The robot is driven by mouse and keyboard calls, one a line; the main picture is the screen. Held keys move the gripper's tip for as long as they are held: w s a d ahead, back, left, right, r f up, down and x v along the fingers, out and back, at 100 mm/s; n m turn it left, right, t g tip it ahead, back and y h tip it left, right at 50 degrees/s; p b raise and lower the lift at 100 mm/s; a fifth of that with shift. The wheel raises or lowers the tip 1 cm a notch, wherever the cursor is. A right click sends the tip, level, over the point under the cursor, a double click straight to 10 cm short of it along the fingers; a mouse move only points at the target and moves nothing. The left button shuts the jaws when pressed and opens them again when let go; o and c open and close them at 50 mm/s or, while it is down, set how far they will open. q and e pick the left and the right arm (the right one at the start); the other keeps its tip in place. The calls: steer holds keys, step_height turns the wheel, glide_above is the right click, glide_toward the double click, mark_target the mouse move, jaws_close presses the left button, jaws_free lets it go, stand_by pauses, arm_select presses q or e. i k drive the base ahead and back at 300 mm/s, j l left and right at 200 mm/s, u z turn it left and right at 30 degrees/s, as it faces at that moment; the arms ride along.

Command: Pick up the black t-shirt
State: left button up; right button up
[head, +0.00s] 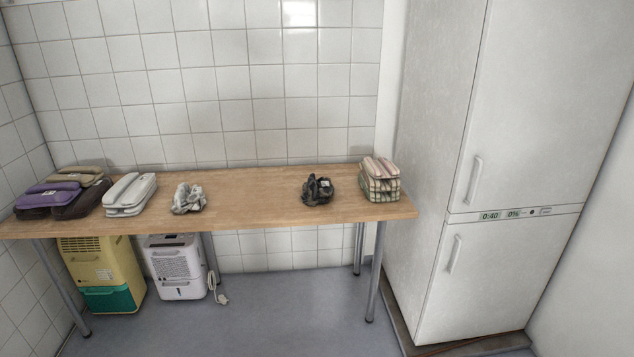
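A crumpled black cloth (318,191), which looks like the black t-shirt, lies on the wooden table (250,212), right of its middle. It has a small pale patch near its top. It lies just left of a wire basket (384,190) and a small gap separates them. Neither of my grippers is in the head view.
A crumpled grey-white cloth (188,198) lies left of the table's middle. A yellow-green unit (102,270) and a white unit (175,265) stand underneath. The floor in front is clear.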

mark_target(316, 192)
steer(key=i+j+z, duration=0.1)
steer(key=i+j, duration=0.15)
steer(key=i, duration=0.2)
steer(key=i+j, duration=0.3)
steer(key=i, duration=0.15)
steer(key=i+j+z, duration=0.15)
steer(key=i+j, duration=0.2)
steer(key=i, duration=0.15)
